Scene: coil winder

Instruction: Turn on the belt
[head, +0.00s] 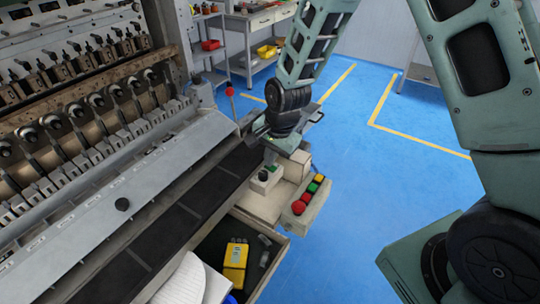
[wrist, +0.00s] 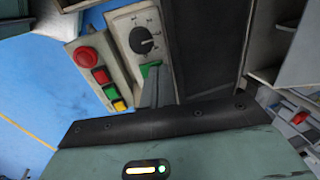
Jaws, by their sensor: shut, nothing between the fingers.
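The dark belt (head: 205,196) runs along the front of the winder in the head view; a dark strip (wrist: 205,50) shows in the wrist view. Beside it is a pale control panel with a black dial (wrist: 141,40) and a green button (wrist: 150,67); the dial also shows in the head view (head: 263,176). My gripper (wrist: 154,82) is shut and empty, its fingertips at the green button and partly covering it. I cannot tell whether they touch it. In the head view, my gripper (head: 271,158) hangs over this panel.
A second button box (wrist: 92,68) stands beside the panel, with a large red button (head: 298,207) and smaller red, green and yellow ones. An open drawer below holds a yellow device (head: 235,262). A shelf with bins stands behind. The blue floor (head: 370,200) on the right is clear.

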